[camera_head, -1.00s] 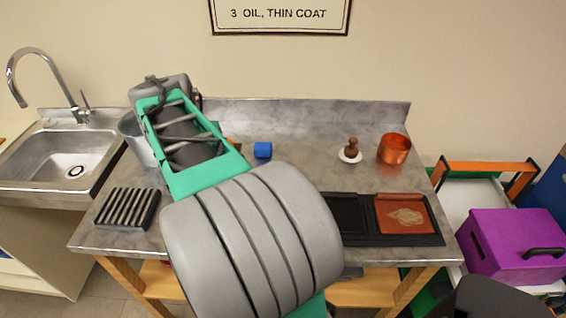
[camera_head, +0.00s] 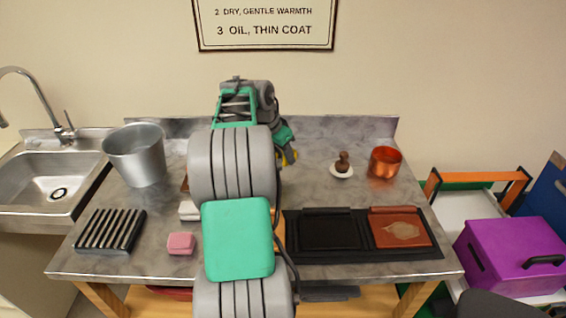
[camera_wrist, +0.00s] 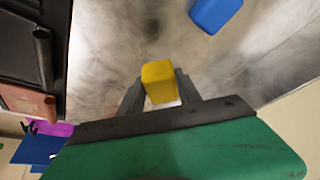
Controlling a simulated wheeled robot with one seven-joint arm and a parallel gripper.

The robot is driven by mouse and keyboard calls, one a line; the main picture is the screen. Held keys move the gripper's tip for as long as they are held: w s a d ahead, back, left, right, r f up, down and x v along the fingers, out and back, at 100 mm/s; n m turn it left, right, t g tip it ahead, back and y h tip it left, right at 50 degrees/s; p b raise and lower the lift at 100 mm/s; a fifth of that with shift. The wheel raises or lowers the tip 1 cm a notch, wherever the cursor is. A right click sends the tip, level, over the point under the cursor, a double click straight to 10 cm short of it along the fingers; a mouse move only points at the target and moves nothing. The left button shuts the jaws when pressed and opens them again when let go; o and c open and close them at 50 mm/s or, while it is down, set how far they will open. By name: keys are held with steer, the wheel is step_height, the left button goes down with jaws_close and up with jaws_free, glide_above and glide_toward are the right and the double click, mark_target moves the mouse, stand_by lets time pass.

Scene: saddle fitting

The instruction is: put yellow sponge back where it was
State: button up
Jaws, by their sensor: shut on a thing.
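The yellow sponge (camera_wrist: 158,80) is a small yellow block. It sits between the two fingers of my gripper (camera_wrist: 160,88) in the wrist view, and the fingers are shut on it. The grey worktop lies beneath it; I cannot tell whether the sponge touches the top. In the head view my gripper (camera_head: 288,152) is at the back middle of the bench, partly behind my arm, with only a bit of yellow showing beside it. A blue block (camera_wrist: 215,12) lies on the worktop, apart from the sponge; my arm hides it in the head view.
A pink block (camera_head: 181,243), a ribbed black rack (camera_head: 110,231) and a metal bucket (camera_head: 136,155) stand on the left. A black tray (camera_head: 366,254) with an orange-brown panel lies front right. A copper pot (camera_head: 385,162) and a brown-handled item on a white dish (camera_head: 342,166) stand back right.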

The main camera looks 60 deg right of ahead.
mark_target(283, 173)
steer(key=d+f, duration=0.1)
steer(key=w+d+f, duration=0.1)
steer(key=f, duration=0.1)
steer(key=shift+w+d, duration=0.15)
steer(key=shift+d, duration=0.05)
step_height(283, 173, down, 3)
steer(key=shift+r+p, duration=0.1)
steer(key=shift+p, duration=0.2)
steer(key=shift+f, duration=0.35)
steer(key=o, duration=1.3)
